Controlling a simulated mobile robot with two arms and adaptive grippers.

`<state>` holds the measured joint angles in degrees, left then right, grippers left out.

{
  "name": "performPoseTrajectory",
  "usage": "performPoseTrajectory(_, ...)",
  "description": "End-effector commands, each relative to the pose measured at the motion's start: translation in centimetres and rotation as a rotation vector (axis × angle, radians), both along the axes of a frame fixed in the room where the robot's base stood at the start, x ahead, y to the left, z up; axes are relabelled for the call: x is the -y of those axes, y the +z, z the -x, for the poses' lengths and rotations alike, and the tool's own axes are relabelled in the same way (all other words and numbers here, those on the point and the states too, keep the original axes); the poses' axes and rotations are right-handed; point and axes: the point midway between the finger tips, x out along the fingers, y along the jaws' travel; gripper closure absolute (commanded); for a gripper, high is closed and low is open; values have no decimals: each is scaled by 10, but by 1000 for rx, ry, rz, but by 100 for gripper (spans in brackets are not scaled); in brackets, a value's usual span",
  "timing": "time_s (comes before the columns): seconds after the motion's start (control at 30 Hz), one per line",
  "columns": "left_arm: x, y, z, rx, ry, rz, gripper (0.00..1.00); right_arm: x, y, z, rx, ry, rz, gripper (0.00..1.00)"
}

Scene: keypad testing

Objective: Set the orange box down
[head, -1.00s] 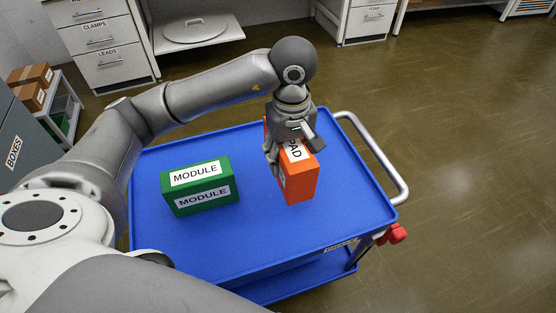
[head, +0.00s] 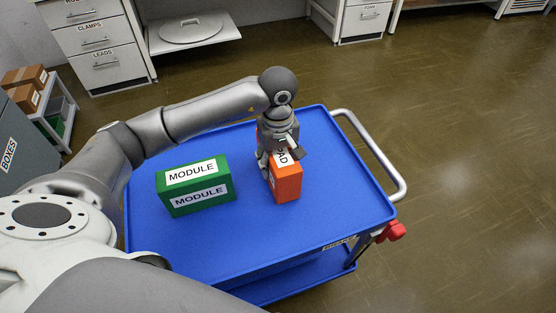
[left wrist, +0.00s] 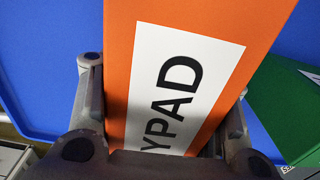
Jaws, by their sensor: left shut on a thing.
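The orange box (head: 287,186) has a white label ending in "PAD" and is upright on or just above the blue cart top, right of the green box. I cannot tell whether its base touches the surface. My left gripper (head: 278,163) comes from above and is shut on the orange box, with a finger on each side. In the left wrist view the orange box (left wrist: 262,22) fills the middle between the fingers, its label reading "YPAD". My right gripper is not in view.
A green box (head: 206,204) labelled "MODULE" stands left of the orange box on the blue cart (head: 330,215). The cart top is bare in front and to the right. A grey handle (head: 385,160) is at the cart's right end. Drawer cabinets (head: 95,45) stand behind.

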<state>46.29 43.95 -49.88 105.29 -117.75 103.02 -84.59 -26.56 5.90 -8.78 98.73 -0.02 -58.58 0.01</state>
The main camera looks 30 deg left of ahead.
Motion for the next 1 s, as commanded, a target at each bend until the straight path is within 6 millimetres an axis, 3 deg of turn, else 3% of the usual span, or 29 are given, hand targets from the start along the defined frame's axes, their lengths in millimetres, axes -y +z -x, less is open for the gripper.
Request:
performPoseTrajectory(0.17, 0, -1, 0, 1, 0, 0, 77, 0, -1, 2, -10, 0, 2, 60)
performPoseTrajectory(0.2, 0, -1, 0, 0, 0, 0, 41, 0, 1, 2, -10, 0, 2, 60)
performPoseTrajectory(0.33, 0, -1, 0, 0, 0, 0, 24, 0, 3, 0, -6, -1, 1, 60)
performPoseTrajectory(0.8, 0, 3, 0, 1, 0, 0, 23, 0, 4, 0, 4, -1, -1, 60)
performPoseTrajectory(1.0, 0, 44, -2, 6, 0, 0, 23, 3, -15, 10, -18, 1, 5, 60)
